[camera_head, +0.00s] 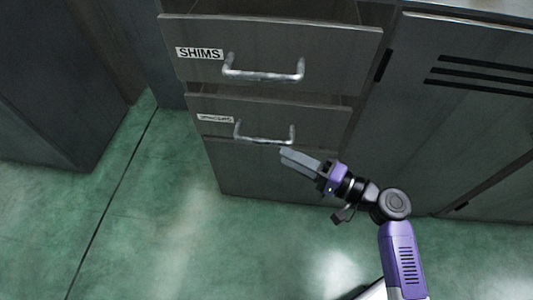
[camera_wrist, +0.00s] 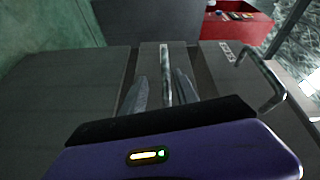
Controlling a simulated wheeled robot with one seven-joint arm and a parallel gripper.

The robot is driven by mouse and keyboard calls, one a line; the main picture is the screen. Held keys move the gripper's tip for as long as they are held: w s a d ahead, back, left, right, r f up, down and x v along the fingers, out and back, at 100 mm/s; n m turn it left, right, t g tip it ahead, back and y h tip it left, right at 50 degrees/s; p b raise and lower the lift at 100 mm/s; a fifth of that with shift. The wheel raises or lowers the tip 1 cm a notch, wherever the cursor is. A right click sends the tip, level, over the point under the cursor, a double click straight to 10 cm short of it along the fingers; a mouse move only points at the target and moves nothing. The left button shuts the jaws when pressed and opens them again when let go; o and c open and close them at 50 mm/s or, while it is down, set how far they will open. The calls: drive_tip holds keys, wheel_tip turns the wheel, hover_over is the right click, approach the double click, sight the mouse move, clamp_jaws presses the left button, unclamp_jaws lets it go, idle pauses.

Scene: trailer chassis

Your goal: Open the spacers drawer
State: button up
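The lower labelled drawer (camera_head: 315,118) is in the dark cabinet, below the drawer marked SHIMS (camera_head: 340,50). Its label (camera_head: 215,118) is too small to read. It has a silver bar handle (camera_head: 262,139). My gripper (camera_head: 283,154) is just below and in front of the right part of that handle. In the wrist view, the two fingers of my gripper (camera_wrist: 162,92) are apart, with a bright handle bar (camera_wrist: 165,65) showing between them. I cannot tell whether they touch it. A dark gap shows above the lower drawer's front.
The SHIMS drawer's handle (camera_head: 265,74) sticks out above my gripper; a handle (camera_wrist: 270,85) also shows at right in the wrist view. A vented cabinet door (camera_head: 450,110) stands to the right. Green floor (camera_head: 160,220) is clear in front. A red surface (camera_wrist: 235,25) holds small items.

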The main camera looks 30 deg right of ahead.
sight(265, 139)
drive_tip(key=shift+y, duration=0.5)
drive_tip(key=x, duration=0.2)
drive_tip(key=b+x, duration=0.1)
drive_tip(key=x, duration=0.2)
drive_tip(key=d+b+x, duration=0.1)
drive_tip(key=x, duration=0.2)
drive_tip(key=shift+w+r, duration=0.3)
drive_tip(key=shift+w, duration=0.1)
drive_tip(key=shift+a, duration=0.1)
clamp_jaws()
idle(0.6)
